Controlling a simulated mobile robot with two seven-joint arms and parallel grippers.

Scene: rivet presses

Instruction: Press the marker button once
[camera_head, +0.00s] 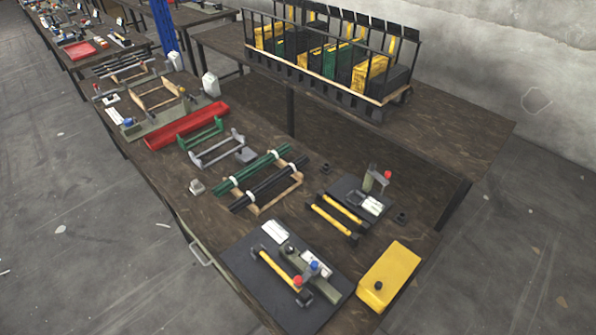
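Several buttons show on the near part of the workbench (165,215), and I cannot tell which one is the marker button. A red-topped button (388,175) sits on a small grey upright device at the right. A blue button (314,265) and a red button (297,281) sit on a device on the dark mat (246,288) in front. A black knob or button (379,286) sits on top of a yellow box (399,268) at the front right corner. Neither of my grippers is in view, and nothing touches these buttons.
Yellow-handled tools lie on the dark mat and beside the upright device. Green and black bars (253,171) rest on a wooden rack mid-bench. A red tray (187,125) lies farther back. A railed rack with yellow and green boxes (370,72) stands behind. Grey floor lies left and right.

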